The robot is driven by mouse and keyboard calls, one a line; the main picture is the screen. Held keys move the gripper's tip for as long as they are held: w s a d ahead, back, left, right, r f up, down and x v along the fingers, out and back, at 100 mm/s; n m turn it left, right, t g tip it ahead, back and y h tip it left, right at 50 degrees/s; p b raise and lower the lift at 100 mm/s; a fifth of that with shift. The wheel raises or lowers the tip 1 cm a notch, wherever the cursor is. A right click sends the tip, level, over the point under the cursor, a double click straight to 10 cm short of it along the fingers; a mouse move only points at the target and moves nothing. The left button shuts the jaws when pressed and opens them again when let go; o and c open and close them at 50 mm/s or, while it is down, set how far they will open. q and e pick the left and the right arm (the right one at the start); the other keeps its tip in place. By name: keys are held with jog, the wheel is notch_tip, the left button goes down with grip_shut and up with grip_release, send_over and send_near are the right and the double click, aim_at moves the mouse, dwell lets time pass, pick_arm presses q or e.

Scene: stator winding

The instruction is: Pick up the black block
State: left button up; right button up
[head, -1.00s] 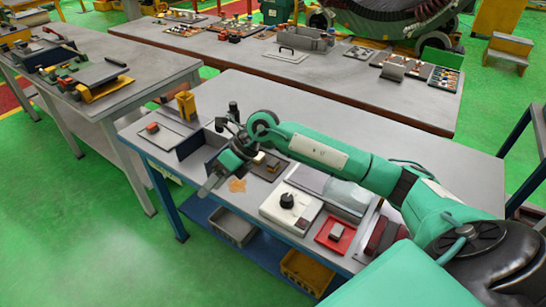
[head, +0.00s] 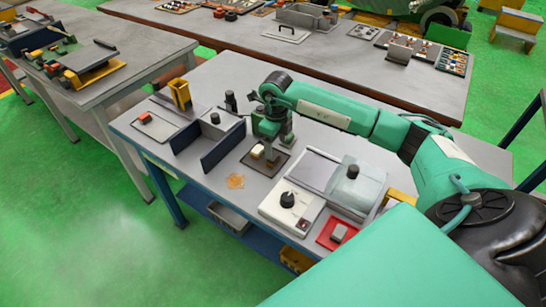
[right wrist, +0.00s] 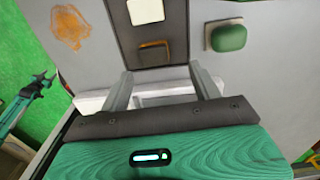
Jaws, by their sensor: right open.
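A dark tray (head: 283,166) lies on the near table and holds a cream block (head: 257,151) and a darker block beside it, partly hidden by my right gripper (head: 268,156). In the right wrist view, the cream block (right wrist: 146,11) is at the top of the tray (right wrist: 178,30).
Dark blue upright panels (head: 222,145) stand left of the tray. A white box with a black knob (head: 290,205) and a red tray (head: 338,232) are to its right. An orange stain (head: 236,181) marks the bare tabletop in front. A green pad (right wrist: 228,37) shows in the wrist view.

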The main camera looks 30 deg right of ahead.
aim_at(273, 159)
jog(key=shift+a+f+p, duration=0.2)
jog(key=shift+f+p, duration=0.15)
jog(key=shift+f, duration=0.15)
jog(key=f, duration=0.1)
jog(key=f+p, duration=0.1)
jog(key=f, duration=0.1)
jog(key=shift+w+a+f+p, duration=0.1)
jog(key=shift+a+f+p, duration=0.2)
jog(key=shift+p, duration=0.05)
jog(key=shift+f, duration=0.5)
pick_arm(q)
jog(key=shift+w+d+r, duration=0.2)
jog(key=shift+w+r, duration=0.05)
jog(key=shift+r, duration=0.4)
jog(key=shift+w+d+r, duration=0.15)
jog(key=shift+w+r, duration=0.05)
jog(key=shift+r, duration=0.4)
pick_arm(e)
jog(key=shift+c, duration=0.2)
pick_arm(q)
jog(key=shift+s, duration=0.1)
pick_arm(e)
jog(key=c, duration=1)
